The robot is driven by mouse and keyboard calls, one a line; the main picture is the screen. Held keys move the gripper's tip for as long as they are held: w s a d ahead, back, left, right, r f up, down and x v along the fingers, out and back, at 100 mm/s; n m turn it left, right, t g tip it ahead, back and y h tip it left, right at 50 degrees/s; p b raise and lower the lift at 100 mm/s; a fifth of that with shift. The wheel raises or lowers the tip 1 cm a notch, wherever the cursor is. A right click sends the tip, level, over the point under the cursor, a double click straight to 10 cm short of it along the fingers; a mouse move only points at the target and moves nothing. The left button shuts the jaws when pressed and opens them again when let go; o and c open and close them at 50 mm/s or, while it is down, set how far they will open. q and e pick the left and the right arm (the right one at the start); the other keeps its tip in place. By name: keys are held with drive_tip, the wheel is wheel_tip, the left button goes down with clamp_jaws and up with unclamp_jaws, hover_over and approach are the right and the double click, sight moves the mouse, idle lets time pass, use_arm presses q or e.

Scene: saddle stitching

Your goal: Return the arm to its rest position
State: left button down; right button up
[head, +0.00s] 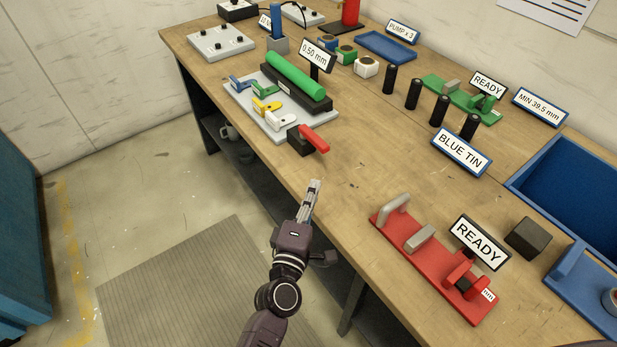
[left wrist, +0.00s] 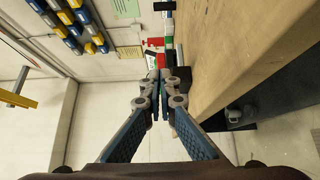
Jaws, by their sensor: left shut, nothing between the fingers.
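My left gripper (head: 313,188) is in the head view at the near edge of the wooden workbench (head: 345,200), with the arm coming up from the bottom. Its fingers are together and hold nothing. In the left wrist view the same gripper (left wrist: 162,88) shows its fingertips meeting, with the bench side (left wrist: 235,50) to the right of them. A red-handled clamp (head: 312,139) lies on the bench beyond the fingertips, apart from them. My right gripper is not in view.
A red fixture (head: 430,262) with a READY sign (head: 480,243) stands right of the gripper. A grey tray (head: 246,98) with coloured tools and a green roll (head: 295,76) lie farther back. A blue bin (head: 575,170) is at the right. Floor left of the bench is open.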

use_arm(q)
drive_tip(key=shift+s+d, duration=0.1)
drive_tip(key=shift+d, duration=0.15)
drive_tip(key=shift+s+f+m, duration=0.1)
drive_tip(key=shift+s+m, duration=0.1)
drive_tip(key=shift+m, duration=0.2)
drive_tip(key=s+a+f+m+g, duration=0.4)
drive_tip(key=s+m, duration=0.2)
drive_tip(key=s+a+f+m+g, duration=0.4)
drive_tip(key=s+m, duration=0.2)
drive_tip(key=s+a+f+m+g+y, duration=0.2)
drive_tip(key=s+a+m+g+y, duration=0.25)
drive_tip(key=s+a, duration=1.05)
wheel_tip(320, 180, down, 28)
drive_tip(key=s+a+g+b, duration=0.1)
drive_tip(key=a+g+b, duration=0.1)
drive_tip(key=g, duration=0.1)
drive_tip(key=s+a+f+y+b, duration=0.1)
drive_tip(key=s+a+f, duration=0.1)
drive_tip(key=s+f, duration=1.5)
drive_tip(key=shift+s+a+f+g, duration=0.15)
drive_tip(key=shift+a+f+g, duration=0.1)
drive_tip(key=shift+a+g, duration=0.1)
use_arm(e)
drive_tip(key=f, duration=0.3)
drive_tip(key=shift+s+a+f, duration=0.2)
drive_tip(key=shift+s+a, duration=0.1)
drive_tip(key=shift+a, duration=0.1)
